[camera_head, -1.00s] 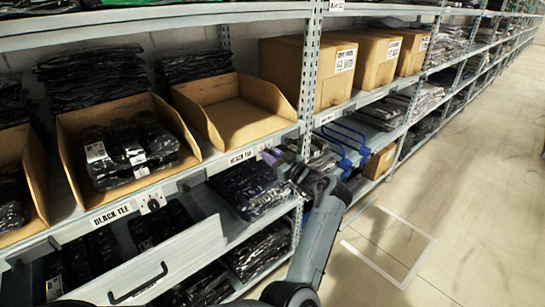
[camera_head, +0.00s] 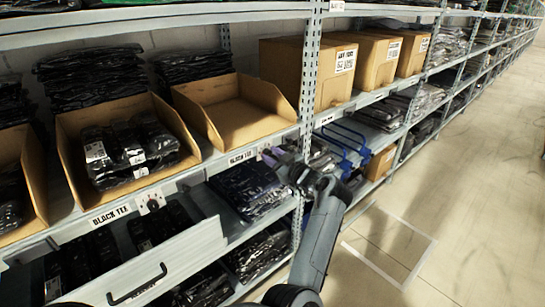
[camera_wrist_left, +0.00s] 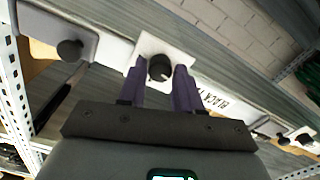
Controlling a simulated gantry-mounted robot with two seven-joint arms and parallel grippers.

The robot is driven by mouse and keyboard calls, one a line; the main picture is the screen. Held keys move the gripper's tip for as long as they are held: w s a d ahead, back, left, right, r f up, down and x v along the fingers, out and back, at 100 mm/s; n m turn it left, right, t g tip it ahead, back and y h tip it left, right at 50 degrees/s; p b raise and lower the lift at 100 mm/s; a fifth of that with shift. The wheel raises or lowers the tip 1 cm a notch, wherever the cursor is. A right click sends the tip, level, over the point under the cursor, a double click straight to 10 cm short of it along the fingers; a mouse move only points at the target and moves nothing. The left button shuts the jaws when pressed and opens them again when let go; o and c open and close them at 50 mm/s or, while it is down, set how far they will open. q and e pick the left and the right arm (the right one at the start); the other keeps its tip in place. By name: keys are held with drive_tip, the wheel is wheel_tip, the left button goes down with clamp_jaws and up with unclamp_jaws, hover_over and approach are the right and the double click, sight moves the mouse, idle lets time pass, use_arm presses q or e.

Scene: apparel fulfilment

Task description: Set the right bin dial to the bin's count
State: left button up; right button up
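The right cardboard bin (camera_head: 238,122) looks empty in the head view. A BLACK TEE label (camera_head: 243,156) is on the shelf edge below it. Its dial is hidden by my left gripper (camera_head: 272,157) in the head view. In the left wrist view, a dark round dial knob (camera_wrist_left: 160,68) on a white plate lies between the purple fingertips of my left gripper (camera_wrist_left: 160,78). The fingers are apart, with a narrow gap showing on each side of the knob. Contact and the dial's setting cannot be read. My right gripper is not in view.
The left bin (camera_head: 70,150) holds several bagged black garments; its dial (camera_head: 150,200) sits on the shelf edge. A pulled-out drawer front (camera_head: 165,262) with a black handle is below. A metal upright (camera_head: 309,75) stands close to my gripper. The aisle floor (camera_head: 470,210) at right is clear.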

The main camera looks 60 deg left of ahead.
use_arm(q)
drive_tip(key=o, duration=0.3)
drive_tip(key=shift+w+d, duration=0.1)
drive_tip(key=shift+d, duration=0.5)
drive_tip(key=d, duration=0.3)
drive_tip(key=w+d+p, duration=0.1)
drive_tip(key=d, duration=0.2)
drive_tip(key=d+p, duration=0.1)
drive_tip(key=d, duration=0.2)
drive_tip(key=shift+w+d, duration=0.2)
drive_tip(key=shift+d, duration=0.05)
